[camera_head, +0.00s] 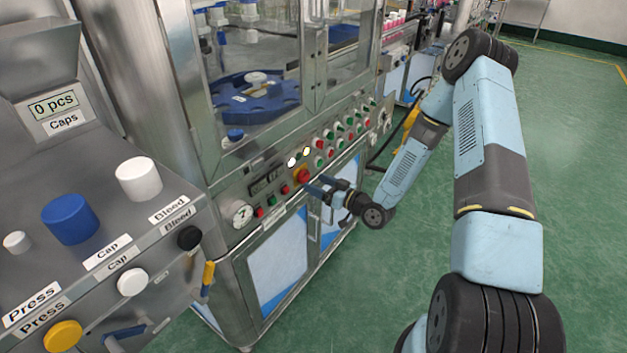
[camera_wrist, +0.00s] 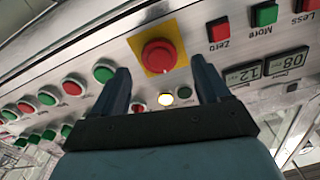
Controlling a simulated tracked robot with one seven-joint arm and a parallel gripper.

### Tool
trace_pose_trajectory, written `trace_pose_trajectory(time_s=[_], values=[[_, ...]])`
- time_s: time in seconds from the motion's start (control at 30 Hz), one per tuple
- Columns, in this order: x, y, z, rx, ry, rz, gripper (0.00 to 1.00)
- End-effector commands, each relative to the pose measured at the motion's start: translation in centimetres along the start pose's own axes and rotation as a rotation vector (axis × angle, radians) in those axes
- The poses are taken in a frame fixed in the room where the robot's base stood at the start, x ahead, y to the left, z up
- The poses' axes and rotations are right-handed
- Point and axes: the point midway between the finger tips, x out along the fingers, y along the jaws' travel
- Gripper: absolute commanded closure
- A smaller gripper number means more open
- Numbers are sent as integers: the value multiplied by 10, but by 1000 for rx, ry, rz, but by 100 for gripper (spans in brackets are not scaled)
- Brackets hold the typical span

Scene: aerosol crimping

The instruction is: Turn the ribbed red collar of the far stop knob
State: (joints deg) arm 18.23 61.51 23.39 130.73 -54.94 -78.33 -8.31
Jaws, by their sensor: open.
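The far stop knob is a round red knob (camera_wrist: 158,55) on a yellow square plate (camera_wrist: 139,45). It sits on the sloping metal panel of the machine. In the head view the knob (camera_head: 302,175) shows just left of my fingertips. My gripper (camera_wrist: 161,70) is open, with its two blue fingers apart. In the wrist view the knob appears between and slightly beyond the fingertips, with space on both sides. I see no contact, though the exact gap cannot be told. In the head view my gripper (camera_head: 314,185) faces the panel. The ribs of the collar are too small to make out.
Several red and green buttons (camera_wrist: 104,73) line the panel close to the knob. A lit yellow button (camera_wrist: 184,92) shows between my fingers. Two digital displays (camera_wrist: 285,61) are at the right. A dial gauge (camera_head: 242,214) is on the panel's left. Green floor (camera_head: 360,290) is open in front.

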Motion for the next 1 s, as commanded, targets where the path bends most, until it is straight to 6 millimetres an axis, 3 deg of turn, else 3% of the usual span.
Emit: trace_pose_trajectory(time_s=[0.1, 0.3, 0.67, 1.0], values=[[18, 0, 0, -2, 1, -1, 24], [36, 0, 0, -1, 0, -1, 24], [40, 0, 0, 0, 0, 1, 24], [39, 1, 0, 0, 0, 1, 55]])
